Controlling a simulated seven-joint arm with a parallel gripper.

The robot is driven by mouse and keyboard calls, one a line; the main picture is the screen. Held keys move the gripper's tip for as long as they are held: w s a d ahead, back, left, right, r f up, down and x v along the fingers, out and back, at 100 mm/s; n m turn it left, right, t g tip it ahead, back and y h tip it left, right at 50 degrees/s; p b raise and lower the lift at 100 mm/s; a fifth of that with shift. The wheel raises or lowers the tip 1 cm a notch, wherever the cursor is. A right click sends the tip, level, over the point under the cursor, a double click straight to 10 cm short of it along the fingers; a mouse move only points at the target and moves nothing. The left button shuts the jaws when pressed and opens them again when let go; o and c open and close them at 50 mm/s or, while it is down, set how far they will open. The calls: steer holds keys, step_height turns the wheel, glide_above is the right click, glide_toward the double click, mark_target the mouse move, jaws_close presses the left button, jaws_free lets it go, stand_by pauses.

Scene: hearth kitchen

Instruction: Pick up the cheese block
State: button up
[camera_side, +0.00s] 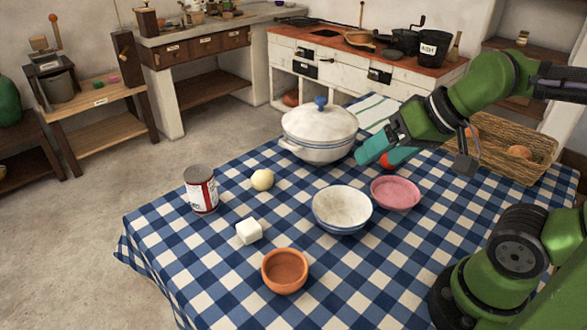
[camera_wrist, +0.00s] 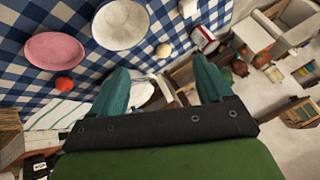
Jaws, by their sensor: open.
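The cheese block, a small white cube (camera_side: 249,231), sits on the blue-and-white checked tablecloth near its front left in the side view. It also shows at the top edge of the wrist view (camera_wrist: 188,8). My gripper (camera_side: 374,160) has teal fingers and hangs above the back right part of the table, near the lidded white pot and the red tomato, well away from the cheese block. In the wrist view my gripper (camera_wrist: 160,66) has its fingers spread wide with nothing held between them.
A terracotta bowl (camera_side: 285,271), white bowl (camera_side: 342,209), pale round item (camera_side: 262,180) and can (camera_side: 201,189) surround the block. A pink bowl (camera_side: 395,193), red tomato (camera_side: 386,161), lidded pot (camera_side: 318,131) and wicker basket (camera_side: 515,148) stand farther back. Cloth left of the terracotta bowl is clear.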

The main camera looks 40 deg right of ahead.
steer(key=n+g+h, duration=0.2)
steer(key=n+g, duration=0.1)
steer(key=g, duration=0.3)
glide_above(249, 226)
steer(key=s, duration=0.1)
steer(key=f, duration=1.8)
steer(key=shift+d+f, duration=0.25)
steer(key=shift+d, duration=0.1)
steer(key=shift+t, duration=0.3)
steer(key=shift+w+a+f, duration=0.1)
steer(key=shift+w+f, duration=0.1)
steer(key=shift+f, duration=0.75)
steer(key=shift+w+a+f, duration=0.15)
steer(key=shift+f, duration=0.75)
steer(key=shift+w+a+f, duration=0.1)
steer(key=shift+w+f, duration=0.1)
steer(key=shift+f, duration=0.75)
steer(key=c, duration=1.1)
